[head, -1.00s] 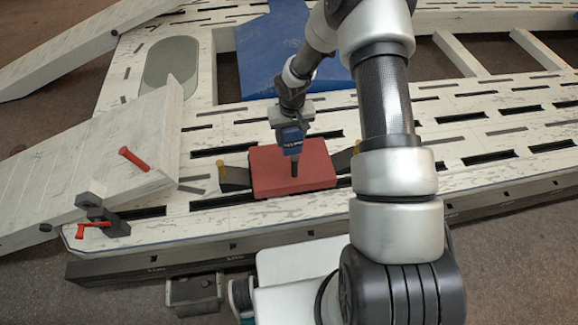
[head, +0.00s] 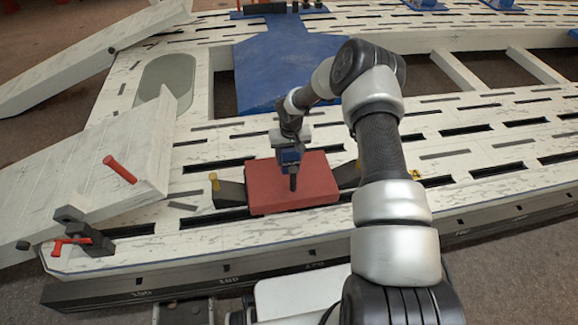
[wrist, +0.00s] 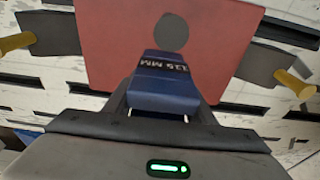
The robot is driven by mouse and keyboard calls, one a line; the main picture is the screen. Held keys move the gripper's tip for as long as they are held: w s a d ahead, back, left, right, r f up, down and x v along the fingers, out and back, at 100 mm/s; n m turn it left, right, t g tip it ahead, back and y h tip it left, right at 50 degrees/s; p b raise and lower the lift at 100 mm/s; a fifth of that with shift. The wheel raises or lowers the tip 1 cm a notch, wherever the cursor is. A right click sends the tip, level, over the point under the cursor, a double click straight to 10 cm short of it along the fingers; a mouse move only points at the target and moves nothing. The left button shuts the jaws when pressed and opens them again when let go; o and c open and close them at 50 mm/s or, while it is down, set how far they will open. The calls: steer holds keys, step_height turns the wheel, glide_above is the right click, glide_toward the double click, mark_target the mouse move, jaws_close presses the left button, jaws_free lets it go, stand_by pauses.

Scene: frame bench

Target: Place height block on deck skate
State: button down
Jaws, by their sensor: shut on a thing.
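The height block (wrist: 165,82) is blue with a dark band marked "125 MM". My gripper (wrist: 163,105) is shut on it; the block also shows small and blue in the head view (head: 290,157). The deck skate (head: 318,186) has a flat red top, with dark brackets and yellow pins at its left and right sides. In the wrist view the red top (wrist: 105,40) lies beyond the block and carries a dark round spot. The block overlaps the red top in both views; I cannot tell whether it touches. The block's lower end is hidden.
The skate sits on a white slotted bench deck (head: 220,232) near its front edge. A white sloping beam (head: 90,165) and a black clamp with a red handle (head: 82,232) stand at left. A blue plate (head: 270,65) lies behind.

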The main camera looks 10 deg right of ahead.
mark_target(289, 164)
steer(key=shift+f+b, duration=0.45)
steer(key=shift+f, duration=1.25)
steer(key=shift+f, duration=0.2)
steer(key=c, duration=0.8)
jaws_free()
